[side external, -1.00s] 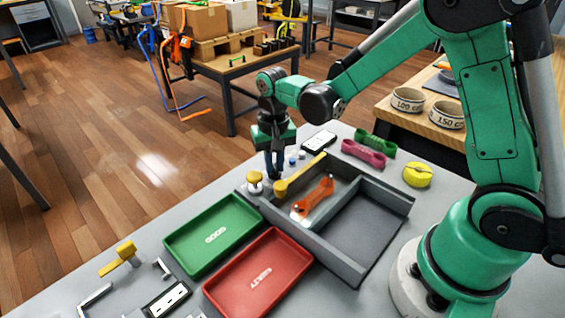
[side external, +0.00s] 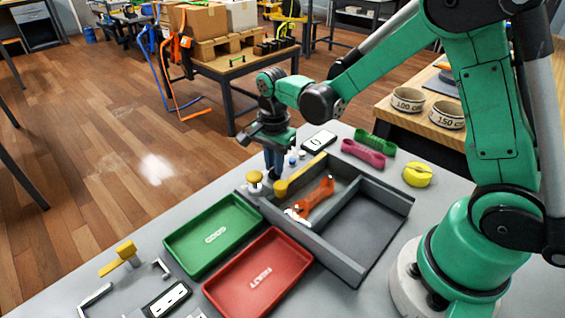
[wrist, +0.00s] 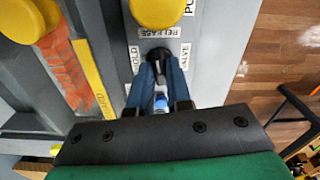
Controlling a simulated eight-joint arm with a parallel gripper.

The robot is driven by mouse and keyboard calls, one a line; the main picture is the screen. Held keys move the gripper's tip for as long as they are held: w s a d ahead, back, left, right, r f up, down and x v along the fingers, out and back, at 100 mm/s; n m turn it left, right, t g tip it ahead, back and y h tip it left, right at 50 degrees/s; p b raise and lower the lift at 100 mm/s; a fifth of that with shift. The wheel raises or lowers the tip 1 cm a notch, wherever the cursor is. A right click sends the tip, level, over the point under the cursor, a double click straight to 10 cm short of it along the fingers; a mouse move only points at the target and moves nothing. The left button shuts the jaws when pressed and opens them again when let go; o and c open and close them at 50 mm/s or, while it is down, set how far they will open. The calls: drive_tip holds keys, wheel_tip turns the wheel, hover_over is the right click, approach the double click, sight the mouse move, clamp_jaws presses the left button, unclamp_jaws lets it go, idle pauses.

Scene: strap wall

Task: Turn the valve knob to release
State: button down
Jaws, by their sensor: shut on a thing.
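The black valve knob (wrist: 157,54) shows between my blue fingers in the wrist view. Labels surround it: HOLD (wrist: 134,60) on the left, RELEASE (wrist: 160,33) above and VALVE (wrist: 185,56) on the right. My gripper (wrist: 160,66) is shut on the knob, one finger on each side. In the side view my gripper (side external: 273,174) points down at the far edge of the grey tray, and its fingers hide the knob. I cannot tell exactly which label the knob points to.
A yellow mushroom button (side external: 254,176) stands close beside my fingers. The grey divided tray (side external: 385,204) holds an orange strap (side external: 318,196) and a yellow strip (side external: 301,174). Green (side external: 180,240) and red (side external: 232,293) trays lie in front.

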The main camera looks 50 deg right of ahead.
drive_tip(key=shift+m, duration=0.8)
drive_tip(key=c, duration=0.8)
unclamp_jaws()
drive_tip(key=shift+r, duration=2.85)
